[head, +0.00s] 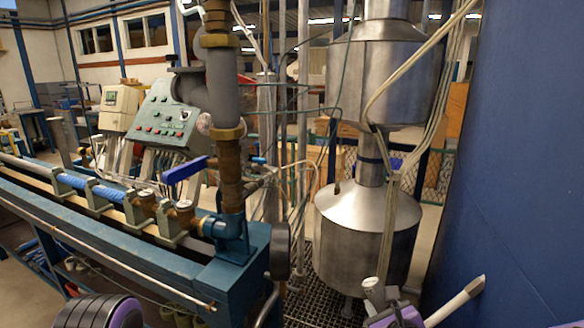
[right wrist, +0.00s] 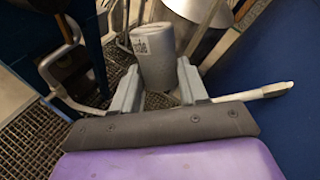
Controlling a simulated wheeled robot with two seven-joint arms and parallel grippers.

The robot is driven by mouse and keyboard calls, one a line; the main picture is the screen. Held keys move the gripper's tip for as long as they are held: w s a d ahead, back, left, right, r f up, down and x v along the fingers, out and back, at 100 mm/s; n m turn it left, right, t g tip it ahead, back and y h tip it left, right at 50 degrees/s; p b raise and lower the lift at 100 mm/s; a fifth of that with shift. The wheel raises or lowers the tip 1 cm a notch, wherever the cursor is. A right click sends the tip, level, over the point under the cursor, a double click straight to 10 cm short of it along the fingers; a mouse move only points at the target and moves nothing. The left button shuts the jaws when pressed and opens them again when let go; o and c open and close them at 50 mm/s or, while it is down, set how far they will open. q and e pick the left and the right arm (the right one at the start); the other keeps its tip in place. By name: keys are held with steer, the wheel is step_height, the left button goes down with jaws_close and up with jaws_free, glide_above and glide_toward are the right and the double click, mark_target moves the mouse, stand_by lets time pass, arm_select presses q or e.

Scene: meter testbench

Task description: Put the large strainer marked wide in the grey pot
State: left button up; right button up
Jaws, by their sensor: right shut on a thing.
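My right gripper (head: 390,308) is low at the bottom right of the head view, mostly cut off by the frame edge. In the right wrist view its two grey fingers (right wrist: 158,90) are shut on a grey, roughly cylindrical piece (right wrist: 156,66) with a white label. The label's visible letters look like "wide", so I take this piece as part of the large strainer. Its top also shows in the head view (head: 373,287). I cannot make out a strainer bowl. I see no grey pot that I can identify. My left gripper is out of view.
A pale rod (head: 458,300) sticks out right of the right gripper, close to the blue wall (head: 520,150). A large metal tank (head: 365,245) stands behind, on a floor grating (head: 315,305). The teal test bench (head: 235,275) with pipes fills the left.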

mark_target(380, 309)
steer(key=s, duration=0.3)
steer(key=shift+s+a+r, duration=0.1)
steer(key=shift+s, duration=0.1)
steer(key=s+f, duration=0.1)
steer(key=f, duration=0.1)
steer(key=s+f, duration=0.1)
steer(key=s, duration=0.1)
steer(key=shift+f, duration=0.4)
steer(key=shift+s+r, duration=0.1)
steer(key=a+f+n+g+y, duration=0.2)
steer(key=a+n+g+y, duration=0.5)
steer(key=a+n+y, duration=0.5)
steer(key=a, duration=0.5)
steer(key=shift+a+f+n+g, duration=0.15)
steer(key=shift+a+n+g, duration=0.05)
steer(key=shift+n+g, duration=0.1)
